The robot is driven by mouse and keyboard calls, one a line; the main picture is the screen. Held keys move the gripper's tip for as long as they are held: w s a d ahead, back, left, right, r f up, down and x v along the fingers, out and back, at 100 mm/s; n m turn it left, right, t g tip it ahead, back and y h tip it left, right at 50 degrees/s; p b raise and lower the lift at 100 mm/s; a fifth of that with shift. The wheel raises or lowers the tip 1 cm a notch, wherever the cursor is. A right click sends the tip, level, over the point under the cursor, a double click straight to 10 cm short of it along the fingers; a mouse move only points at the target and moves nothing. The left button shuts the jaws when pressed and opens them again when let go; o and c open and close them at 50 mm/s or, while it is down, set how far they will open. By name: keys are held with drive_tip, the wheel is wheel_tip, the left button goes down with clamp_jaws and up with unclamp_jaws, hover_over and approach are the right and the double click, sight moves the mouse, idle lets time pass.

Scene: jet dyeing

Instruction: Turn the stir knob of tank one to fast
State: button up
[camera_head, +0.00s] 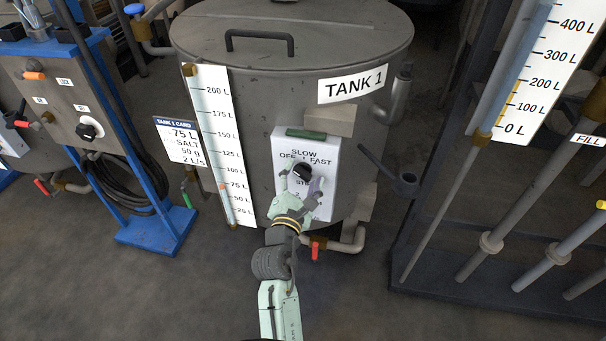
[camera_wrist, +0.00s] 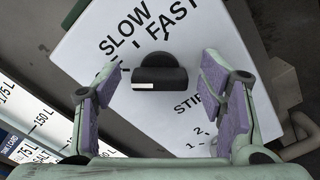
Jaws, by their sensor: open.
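The stir knob (camera_head: 303,171) is a black dial with a raised bar on the white panel (camera_head: 326,157) of tank one (camera_head: 245,105). In the wrist view the knob (camera_wrist: 160,73) shows a white mark at the left end of its bar, on the OFF side. SLOW and FAST are printed above it; OFF is partly hidden by a finger. My gripper (camera_head: 301,182) is in front of the panel. In the wrist view my gripper (camera_wrist: 160,92) is open, one purple-padded finger on each side of the knob, with visible gaps to it.
A green bar (camera_head: 306,134) is at the panel's top. A grey handle (camera_head: 403,184) juts out to the right. A red-handled valve (camera_head: 316,250) sits below. The level gauge (camera_head: 217,146) and tank card (camera_head: 181,141) are left. A blue-framed stand (camera_head: 150,232) is further left.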

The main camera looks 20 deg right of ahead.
drive_tip(key=c, duration=1.2)
drive_tip(key=shift+o, duration=0.2)
drive_tip(key=shift+m, duration=0.4)
drive_tip(key=m+b, duration=0.1)
drive_tip(key=m, duration=0.3)
drive_tip(key=shift+f+m, duration=0.1)
drive_tip(key=shift+m, duration=0.2)
drive_tip(key=m+b, duration=0.1)
drive_tip(key=m, duration=0.3)
drive_tip(key=shift+s+f+m+b, duration=0.1)
drive_tip(key=shift+f+m+b, duration=0.05)
drive_tip(key=shift+m+b, duration=0.2)
drive_tip(key=m+b, duration=0.3)
drive_tip(key=m, duration=0.2)
drive_tip(key=shift+f, duration=0.15)
drive_tip(key=shift+m+b, duration=1.15)
drive_tip(key=shift+m, duration=1.3)
